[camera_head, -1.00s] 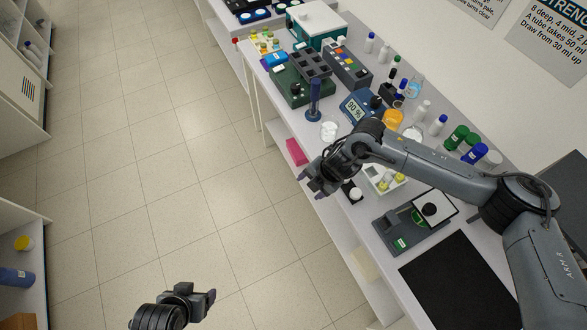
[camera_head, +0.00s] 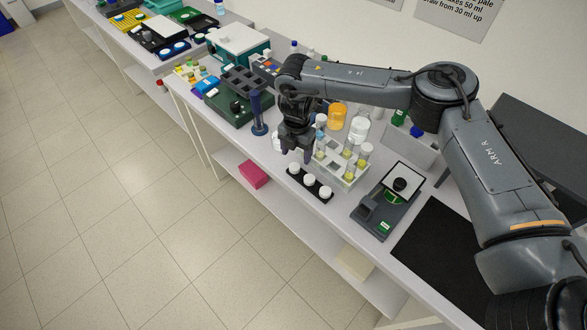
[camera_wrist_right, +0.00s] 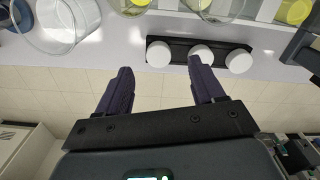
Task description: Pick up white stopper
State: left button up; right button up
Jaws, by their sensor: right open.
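Three white stoppers stand in a row on a black strip (camera_head: 318,197) near the front edge of the bench: a left one (camera_head: 294,168), a middle one (camera_head: 309,180) and a right one (camera_head: 325,192). My right gripper (camera_head: 296,154) points down, open and empty, just behind and above the left stopper. In the right wrist view, the left stopper (camera_wrist_right: 158,54) shows in the gap beyond the open fingers (camera_wrist_right: 160,68). The middle stopper (camera_wrist_right: 201,50) is partly behind one fingertip, and the right stopper (camera_wrist_right: 239,61) lies outside the fingers. My left gripper is out of view.
A rack of tubes with yellow contents (camera_head: 343,177) stands close behind the stoppers. A blue column (camera_head: 258,112) stands to the left and a green-screened device (camera_head: 382,210) to the right. A glass beaker (camera_wrist_right: 62,25) is close to the gripper. The floor in front is clear.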

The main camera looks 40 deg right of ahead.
aim_at(295, 166)
jog(key=shift+a+f, duration=0.2)
jog(key=shift+f, duration=2.65)
jog(key=shift+c, duration=0.5)
jog(key=c, duration=0.9)
jog(key=shift+r, duration=0.15)
